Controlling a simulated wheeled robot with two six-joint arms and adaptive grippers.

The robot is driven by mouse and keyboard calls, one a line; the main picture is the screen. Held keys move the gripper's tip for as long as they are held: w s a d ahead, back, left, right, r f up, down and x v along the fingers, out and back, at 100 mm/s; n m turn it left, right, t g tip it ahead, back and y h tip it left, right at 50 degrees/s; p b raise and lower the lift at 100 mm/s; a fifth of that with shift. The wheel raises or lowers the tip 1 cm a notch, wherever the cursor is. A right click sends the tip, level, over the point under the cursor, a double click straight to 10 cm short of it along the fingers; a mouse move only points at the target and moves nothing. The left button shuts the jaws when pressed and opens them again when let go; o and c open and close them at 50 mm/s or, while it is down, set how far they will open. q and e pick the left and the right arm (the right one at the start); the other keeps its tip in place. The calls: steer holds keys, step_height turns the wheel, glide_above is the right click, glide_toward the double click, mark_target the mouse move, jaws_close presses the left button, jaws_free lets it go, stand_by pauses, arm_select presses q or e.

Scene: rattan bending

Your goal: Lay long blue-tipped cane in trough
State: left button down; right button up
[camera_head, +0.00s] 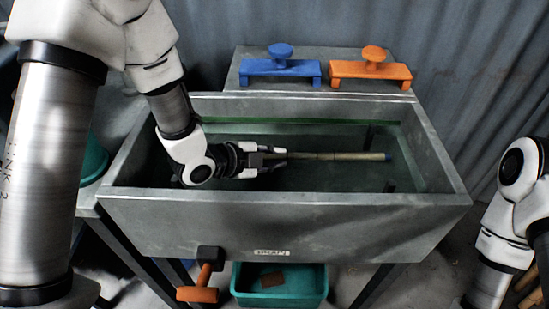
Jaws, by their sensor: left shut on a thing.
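The cane (340,156) is a thin pale stick with a blue tip at its right end. It lies level inside the grey trough (290,215), pointing right. My left gripper (281,155) reaches into the trough from the left and is shut on the cane near its left end. Whether the cane touches the water or the trough floor cannot be told. My right arm shows at the right edge, but its gripper is out of view.
A blue press block (281,68) and an orange one (370,70) stand on the shelf behind the trough. A green bin (279,296) is below. Dark posts (369,136) stand inside the trough.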

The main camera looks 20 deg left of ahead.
arm_select(q)
steer(key=shift+f+b, duration=0.45)
steer(key=shift+f, duration=0.2)
steer(key=c, duration=1)
jaws_free()
steer(key=shift+c, duration=0.2)
